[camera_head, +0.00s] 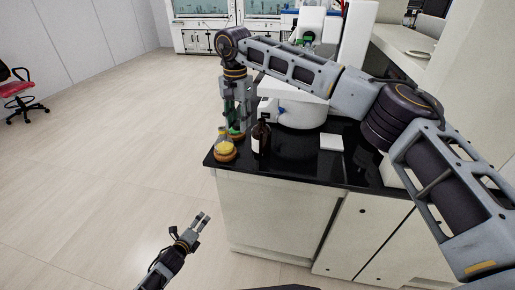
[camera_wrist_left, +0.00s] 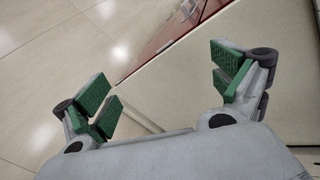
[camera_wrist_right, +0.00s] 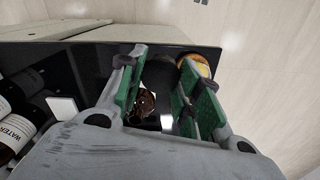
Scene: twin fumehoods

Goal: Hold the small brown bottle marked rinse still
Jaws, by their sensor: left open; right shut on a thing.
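A small brown bottle (camera_wrist_right: 147,102) shows between the fingers of my right gripper (camera_wrist_right: 162,66) in the right wrist view. The gripper is shut on it. Its label is not readable there. In the head view my right gripper (camera_head: 236,122) points down at the left end of the black bench top, and I cannot make out the held bottle. My left gripper (camera_head: 203,219) is open and empty, low over the floor in front of the bench. Its spread green-padded fingers (camera_wrist_left: 160,80) show in the left wrist view.
A flask of yellow liquid (camera_head: 225,146) stands on a cork ring near the bench corner. A dark bottle with a white label (camera_head: 261,137) stands close right of it. Bottles marked WATER (camera_wrist_right: 14,128) show in the right wrist view. A white square (camera_head: 331,142) lies on the bench.

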